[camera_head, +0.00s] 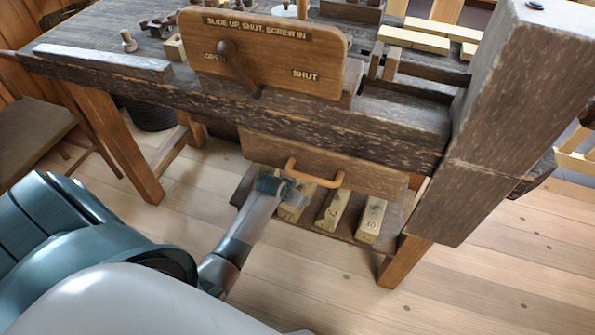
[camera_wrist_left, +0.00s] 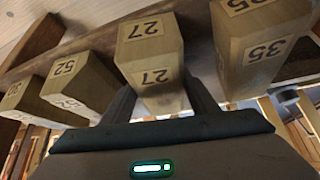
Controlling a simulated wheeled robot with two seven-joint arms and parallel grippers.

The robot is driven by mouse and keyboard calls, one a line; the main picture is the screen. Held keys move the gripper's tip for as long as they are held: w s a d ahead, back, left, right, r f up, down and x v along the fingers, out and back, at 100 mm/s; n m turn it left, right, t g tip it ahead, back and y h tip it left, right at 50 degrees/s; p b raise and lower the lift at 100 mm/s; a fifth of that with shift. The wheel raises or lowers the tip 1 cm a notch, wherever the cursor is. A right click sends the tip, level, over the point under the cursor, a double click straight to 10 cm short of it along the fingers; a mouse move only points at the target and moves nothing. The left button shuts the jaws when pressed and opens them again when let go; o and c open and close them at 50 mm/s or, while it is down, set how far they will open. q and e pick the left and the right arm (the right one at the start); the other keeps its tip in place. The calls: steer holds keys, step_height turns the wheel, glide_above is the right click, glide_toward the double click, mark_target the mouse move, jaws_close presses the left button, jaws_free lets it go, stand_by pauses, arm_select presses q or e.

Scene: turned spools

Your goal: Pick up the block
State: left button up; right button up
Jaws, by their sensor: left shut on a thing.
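Several wooden blocks with number labels stand in a row on a low shelf under the workbench. My left gripper (camera_wrist_left: 160,96) is shut on the block marked 27 (camera_wrist_left: 150,48), one finger on each side of it. In the head view this gripper (camera_head: 290,192) reaches in below the drawer and partly hides a block (camera_head: 292,212). Beside it are the block marked 52 (camera_head: 333,209) and the block marked 30 (camera_head: 371,220). The block marked 35 (camera_wrist_left: 262,45) is close on the other side in the wrist view. My right gripper is not in view.
A drawer (camera_head: 350,178) with an orange handle (camera_head: 308,172) hangs just above the shelf (camera_head: 393,232). A board lettered OPEN and SHUT (camera_head: 290,50) stands on the workbench (camera_head: 320,120). A thick post (camera_head: 515,110) rises at the right. The floor in front is clear.

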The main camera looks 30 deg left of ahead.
arm_select(q)
steer(key=shift+r, duration=0.1)
